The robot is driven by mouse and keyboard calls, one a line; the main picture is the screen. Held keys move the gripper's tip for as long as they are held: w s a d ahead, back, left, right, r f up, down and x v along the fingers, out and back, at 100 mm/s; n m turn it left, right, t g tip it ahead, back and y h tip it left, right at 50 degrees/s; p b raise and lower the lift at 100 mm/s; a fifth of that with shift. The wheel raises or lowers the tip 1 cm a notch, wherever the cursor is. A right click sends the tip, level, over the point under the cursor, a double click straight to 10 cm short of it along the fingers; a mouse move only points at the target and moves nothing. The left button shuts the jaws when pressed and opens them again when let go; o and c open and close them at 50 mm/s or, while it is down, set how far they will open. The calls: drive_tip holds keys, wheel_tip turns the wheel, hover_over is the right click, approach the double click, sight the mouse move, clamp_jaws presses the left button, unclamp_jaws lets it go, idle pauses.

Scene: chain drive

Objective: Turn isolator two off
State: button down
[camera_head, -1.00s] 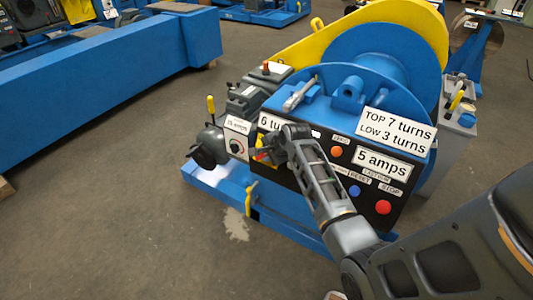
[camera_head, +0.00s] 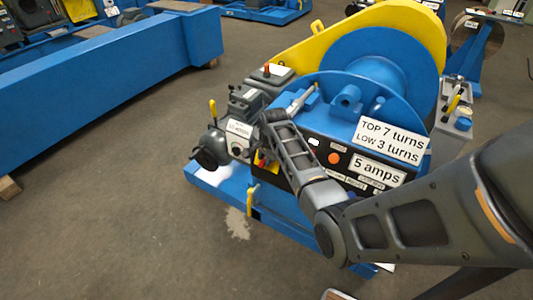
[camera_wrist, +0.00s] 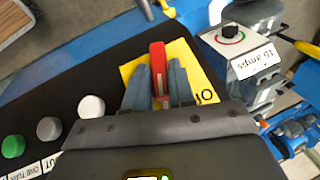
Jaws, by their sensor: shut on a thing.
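A rotary isolator shows as a red handle (camera_wrist: 158,62) on a yellow plate (camera_wrist: 207,82) in the wrist view. I cannot read a number on it. My gripper (camera_wrist: 158,75) is shut on the red handle, one grey finger on each side. In the head view the yellow plate (camera_head: 265,167) sits at the left end of the black panel on the blue machine. My wrist and forearm hide most of it and the fingertips there.
In the wrist view a grey box with a black knob (camera_wrist: 231,35) stands beside the plate, and green (camera_wrist: 12,146), grey and white buttons line the panel. In the head view an orange button (camera_head: 334,158) shows. A yellow guard (camera_head: 300,47) rises behind.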

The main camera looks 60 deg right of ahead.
drive_tip(key=n+g, duration=0.2)
drive_tip(key=g, duration=0.1)
drive_tip(key=shift+w+b, duration=0.3)
drive_tip(key=shift+w, duration=0.1)
drive_tip(key=shift+w+f+n+g+b, duration=0.15)
drive_tip(key=shift+n+g+b, duration=0.2)
drive_tip(key=shift+g+b, duration=0.2)
drive_tip(key=shift+w+f+n+g+b, duration=0.1)
drive_tip(key=shift+n+g+b, duration=0.25)
drive_tip(key=shift+g+b, duration=0.2)
drive_tip(key=n+g+b, duration=0.1)
drive_tip(key=b, duration=0.1)
drive_tip(key=n+g+b, duration=0.1)
drive_tip(key=g+b, duration=0.1)
drive_tip(key=b, duration=0.1)
drive_tip(key=shift+w+f, duration=0.15)
drive_tip(key=shift+w, duration=0.1)
drive_tip(key=shift+n+g+h+b, duration=0.4)
drive_tip(key=shift+n+g+b, duration=0.3)
drive_tip(key=shift+b, duration=0.55)
drive_tip(key=c, duration=1)
unclamp_jaws()
drive_tip(key=shift+c, duration=0.2)
drive_tip(key=shift+w+r, duration=0.1)
drive_tip(key=shift+r, duration=0.1)
